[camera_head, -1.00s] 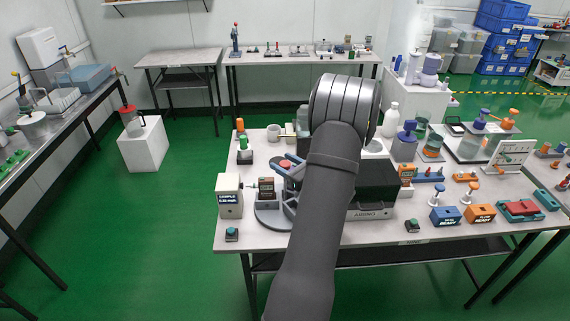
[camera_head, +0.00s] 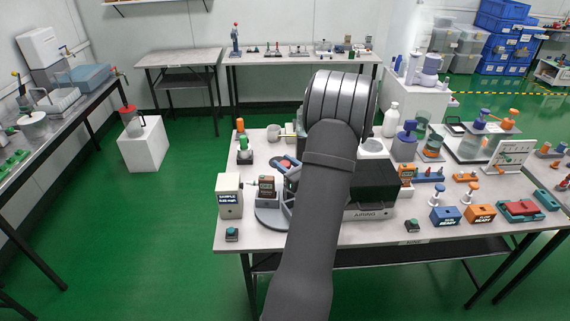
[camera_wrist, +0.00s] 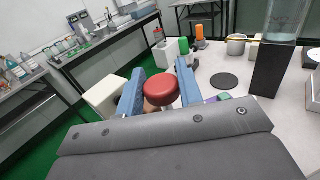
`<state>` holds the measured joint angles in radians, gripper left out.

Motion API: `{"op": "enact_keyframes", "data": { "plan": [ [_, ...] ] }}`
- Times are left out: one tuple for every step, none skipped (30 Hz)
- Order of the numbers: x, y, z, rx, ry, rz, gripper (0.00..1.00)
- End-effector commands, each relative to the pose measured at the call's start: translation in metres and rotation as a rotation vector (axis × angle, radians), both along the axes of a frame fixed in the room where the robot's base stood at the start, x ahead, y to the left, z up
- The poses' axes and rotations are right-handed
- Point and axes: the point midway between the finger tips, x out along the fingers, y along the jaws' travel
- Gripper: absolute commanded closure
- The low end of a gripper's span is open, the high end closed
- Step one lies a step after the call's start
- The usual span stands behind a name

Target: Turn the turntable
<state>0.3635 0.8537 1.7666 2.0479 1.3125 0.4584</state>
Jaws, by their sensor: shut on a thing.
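A round grey turntable (camera_head: 269,217) sits on the near-left part of the main table, partly hidden behind my arm. A small dark box with an orange-brown label (camera_head: 266,187) stands at its left side. My gripper (camera_head: 287,166) is above the turntable's far side, with blue fingers on either side of a red round knob (camera_head: 286,162). The wrist view shows the same red knob (camera_wrist: 162,91) between the two blue fingers (camera_wrist: 160,88), which are shut on it.
A white sample box (camera_head: 229,196) stands left of the turntable, and a green-topped button (camera_head: 232,233) is at the table's front edge. A dark-topped instrument (camera_head: 371,188) stands close on the right. A green-topped piece (camera_head: 244,152) and a white cup (camera_head: 273,133) stand behind.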

Motion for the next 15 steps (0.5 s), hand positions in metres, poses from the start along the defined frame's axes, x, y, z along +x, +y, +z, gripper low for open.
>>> {"op": "enact_keyframes", "data": {
  "plan": [
    [-0.0008,0.0008,0.0000,0.001,0.002,-0.021,1.00],
    [-0.0009,0.0008,-0.0001,0.002,0.001,-0.036,1.00],
    [-0.0008,0.0007,0.0000,0.001,0.001,-0.055,1.00],
    [-0.0007,0.0006,0.0001,0.002,0.001,-0.071,1.00],
    [-0.0008,0.0007,0.0000,0.001,0.002,-0.086,1.00],
    [-0.0009,0.0011,0.0000,0.000,0.001,-0.105,1.00],
    [-0.0007,0.0011,0.0003,0.001,0.001,-0.120,1.00],
    [-0.0007,0.0010,0.0004,0.002,0.001,-0.136,1.00],
    [-0.0009,0.0010,0.0001,0.001,0.001,-0.156,1.00],
    [-0.0009,0.0008,-0.0001,0.001,0.002,-0.171,1.00],
    [-0.0007,0.0007,-0.0001,0.001,0.002,-0.187,1.00],
    [-0.0006,0.0009,-0.0001,0.000,0.001,-0.206,1.00],
    [-0.0009,0.0012,-0.0003,0.001,0.002,-0.220,1.00],
    [-0.0009,0.0012,-0.0003,0.001,0.002,-0.236,1.00],
    [-0.0009,0.0010,-0.0002,0.001,0.001,-0.256,1.00]
  ]
}}
